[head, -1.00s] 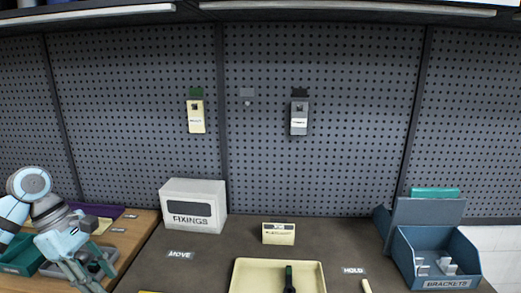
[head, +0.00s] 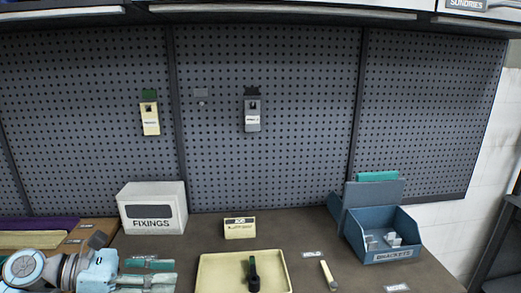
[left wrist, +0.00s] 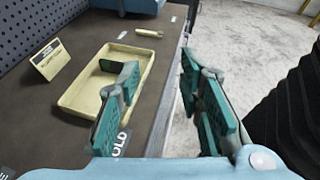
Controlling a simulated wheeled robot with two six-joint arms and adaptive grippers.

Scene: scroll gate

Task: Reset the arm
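My left gripper (head: 150,272) is at the lower left of the head view, pointing right, left of the cream tray (head: 205,278). In the left wrist view its two teal-padded fingers (left wrist: 160,75) are spread wide with nothing between them. The tray also shows in that view (left wrist: 68,100), behind the left finger. A dark, green-ended tool (head: 253,275) lies in the tray, partly hidden in the wrist view. My right gripper is not in view.
A white FIXINGS box (head: 152,221), a small cream sign (head: 239,228) and a blue BRACKETS bin (head: 385,255) stand along the back. A cream-handled item (head: 327,274) lies right of the tray. Tags hang on the pegboard (head: 290,100).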

